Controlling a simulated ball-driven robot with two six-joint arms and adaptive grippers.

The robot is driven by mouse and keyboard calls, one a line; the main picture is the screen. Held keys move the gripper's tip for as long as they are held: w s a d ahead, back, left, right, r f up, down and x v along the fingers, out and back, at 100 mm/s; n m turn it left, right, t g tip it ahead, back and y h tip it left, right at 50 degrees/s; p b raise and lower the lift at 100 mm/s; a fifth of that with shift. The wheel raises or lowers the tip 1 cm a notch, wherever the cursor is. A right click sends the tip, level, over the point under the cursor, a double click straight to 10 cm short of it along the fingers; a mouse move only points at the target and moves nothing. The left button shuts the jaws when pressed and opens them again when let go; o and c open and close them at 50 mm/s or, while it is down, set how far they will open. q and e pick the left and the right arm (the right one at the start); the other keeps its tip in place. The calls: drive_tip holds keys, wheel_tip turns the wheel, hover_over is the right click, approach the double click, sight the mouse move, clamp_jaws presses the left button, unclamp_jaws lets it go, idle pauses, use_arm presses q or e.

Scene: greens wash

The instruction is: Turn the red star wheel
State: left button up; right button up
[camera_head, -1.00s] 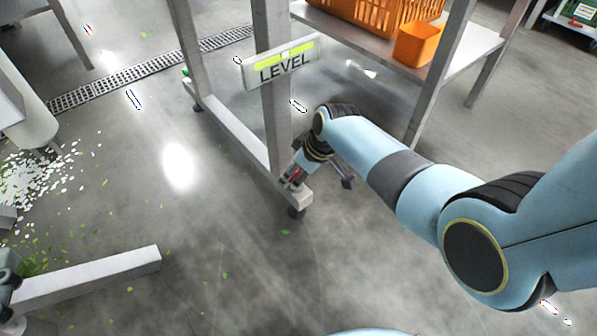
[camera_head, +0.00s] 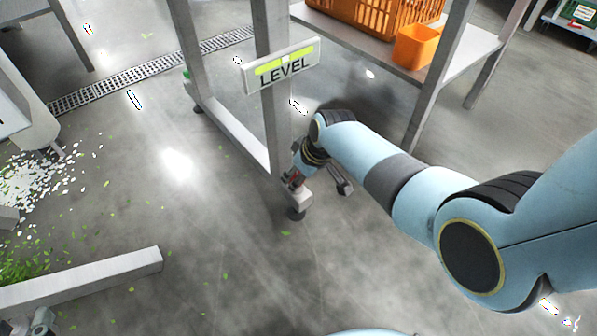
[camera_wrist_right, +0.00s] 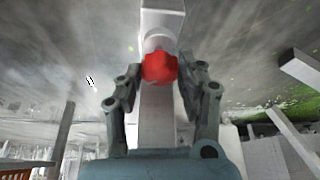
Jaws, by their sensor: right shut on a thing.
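The red star wheel (camera_wrist_right: 160,67) shows in the right wrist view, on a pale post between my gripper's fingers. In the head view only a bit of the red wheel (camera_head: 296,176) shows, low on the bench leg near its foot (camera_head: 297,213). My right gripper (camera_head: 293,180) reaches down to it, and its two fingers (camera_wrist_right: 163,78) are shut on the wheel from both sides. The sign marked LEVEL (camera_head: 283,73) hangs on the leg above, with a yellow-green strip. A grey part, likely my left gripper (camera_head: 42,322), is cut off at the lower left; its jaws are unclear.
A shelf (camera_head: 470,43) holds an orange crate (camera_head: 375,15) and a small orange bin (camera_head: 416,45). A pale beam (camera_head: 110,276) lies low at the left, by scattered green and white bits. A floor drain (camera_head: 90,94) crosses behind. The middle floor is clear.

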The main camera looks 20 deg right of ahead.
drive_tip(key=shift+a+r+m+p, duration=0.1)
drive_tip(key=shift+r+m+p, duration=0.1)
drive_tip(key=shift+m+p, duration=0.35)
drive_tip(key=shift+m+h, duration=0.4)
drive_tip(key=shift+m, duration=0.05)
drive_tip(key=shift+a+f+m+h+p, duration=0.1)
drive_tip(key=shift+m+h+p, duration=0.35)
drive_tip(key=shift+m, duration=0.65)
use_arm(q)
drive_tip(key=shift+s+a+f+n+g+y, duration=0.15)
drive_tip(key=shift+s+a+f+g, duration=0.1)
drive_tip(key=shift+s+f+g, duration=0.75)
drive_tip(key=shift+s+a+f+n+g+y, duration=0.2)
drive_tip(key=shift+s+f+g, duration=0.6)
drive_tip(key=shift+f+g, duration=0.4)
use_arm(e)
drive_tip(key=shift+f+m+t+h, duration=0.1)
drive_tip(key=shift+m+t+h, duration=0.3)
drive_tip(key=shift+m, duration=0.8)
drive_tip(key=o, duration=1.2)
drive_tip(key=shift+c, duration=0.2)
